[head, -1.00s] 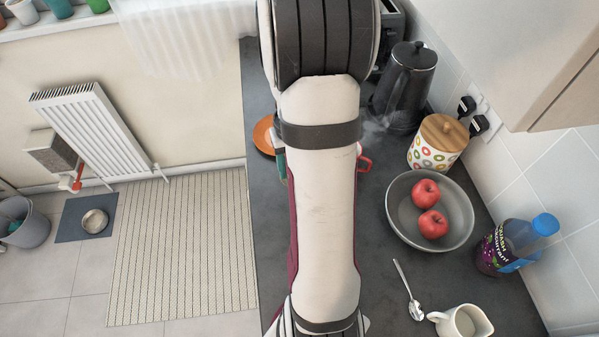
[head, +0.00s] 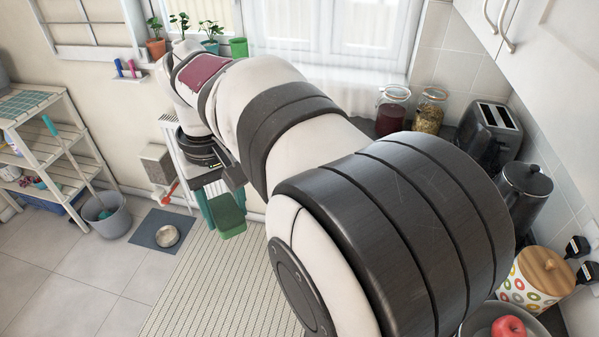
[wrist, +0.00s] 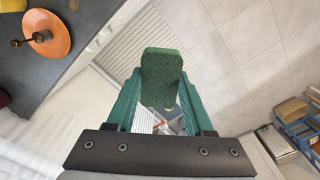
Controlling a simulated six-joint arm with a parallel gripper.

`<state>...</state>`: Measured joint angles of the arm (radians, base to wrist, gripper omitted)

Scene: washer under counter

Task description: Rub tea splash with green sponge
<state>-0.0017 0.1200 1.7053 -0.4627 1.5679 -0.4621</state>
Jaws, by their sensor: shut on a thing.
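The green sponge (head: 229,215) hangs from my gripper (head: 218,205) over the floor side, left of the counter, in the head view. In the wrist view the sponge (wrist: 162,75) stands out between the two teal fingers of my gripper (wrist: 160,95), which is shut on it. Tiled floor and the striped mat show beyond the sponge, so it is clear of the counter top. The tea splash is not visible in either view. My arm hides most of the counter in the head view.
In the wrist view an orange dish (wrist: 58,45) with a dark-handled thing lies on the dark counter (wrist: 22,88) at upper left. A kettle (head: 524,195), toaster (head: 490,128) and patterned jar (head: 530,285) stand at right.

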